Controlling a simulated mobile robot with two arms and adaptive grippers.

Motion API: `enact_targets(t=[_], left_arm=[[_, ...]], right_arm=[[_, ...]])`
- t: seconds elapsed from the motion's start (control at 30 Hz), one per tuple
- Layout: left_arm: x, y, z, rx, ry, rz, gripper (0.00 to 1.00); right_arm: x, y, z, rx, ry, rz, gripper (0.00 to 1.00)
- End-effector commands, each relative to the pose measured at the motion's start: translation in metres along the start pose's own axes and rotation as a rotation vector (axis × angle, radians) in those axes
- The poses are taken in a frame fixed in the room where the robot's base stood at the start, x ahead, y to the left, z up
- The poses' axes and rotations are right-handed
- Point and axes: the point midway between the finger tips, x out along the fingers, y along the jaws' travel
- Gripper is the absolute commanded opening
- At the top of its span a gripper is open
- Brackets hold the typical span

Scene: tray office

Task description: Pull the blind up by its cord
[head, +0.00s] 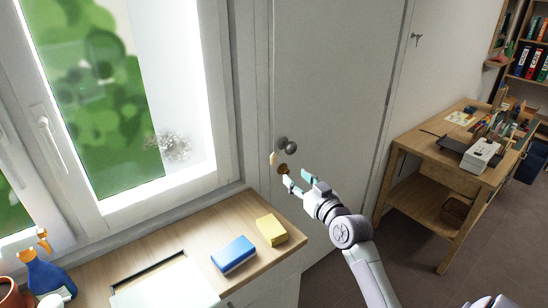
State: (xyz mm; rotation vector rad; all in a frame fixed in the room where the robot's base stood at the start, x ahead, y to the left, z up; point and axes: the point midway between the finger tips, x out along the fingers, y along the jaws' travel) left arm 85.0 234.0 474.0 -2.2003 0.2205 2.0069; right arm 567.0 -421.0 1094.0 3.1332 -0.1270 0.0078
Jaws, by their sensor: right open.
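My right gripper (298,180) reaches in from the lower right, in front of the white door (335,70) beside the window. Its fingers are apart, with nothing seen between them. Just beyond the fingertips, up and to the left, hangs a small pale tapered piece (273,158), which looks like the pull at the end of the cord. A thin line seems to run up from it, too faint to follow. A small brown piece (283,169) shows close to the fingertips; I cannot tell what it is. No blind can be made out clearly. My left gripper is out of view.
A round door knob (288,145) is behind the pull. The wooden counter (190,240) below the window (100,100) holds a blue sponge (233,254), a yellow sponge (271,229) and a blue spray bottle (48,276). A cluttered wooden desk (420,150) stands at right, with floor between.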

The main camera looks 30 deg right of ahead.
Motion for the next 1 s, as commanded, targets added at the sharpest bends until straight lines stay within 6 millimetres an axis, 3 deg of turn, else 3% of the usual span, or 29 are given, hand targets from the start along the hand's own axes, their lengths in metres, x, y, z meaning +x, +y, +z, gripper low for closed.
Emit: enact_targets(t=[0.6, 0.8, 1.0], left_arm=[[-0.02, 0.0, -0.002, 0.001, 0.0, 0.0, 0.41], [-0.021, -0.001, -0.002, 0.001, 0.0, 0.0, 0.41], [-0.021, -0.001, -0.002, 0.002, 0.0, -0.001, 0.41]], right_arm=[[0.115, -0.002, 0.001, 0.001, -0.004, -0.003, 0.48], [0.13, -0.003, 0.002, 0.0, -0.005, -0.004, 0.48], [0.132, -0.002, 0.002, -0.001, -0.005, -0.003, 0.48]])
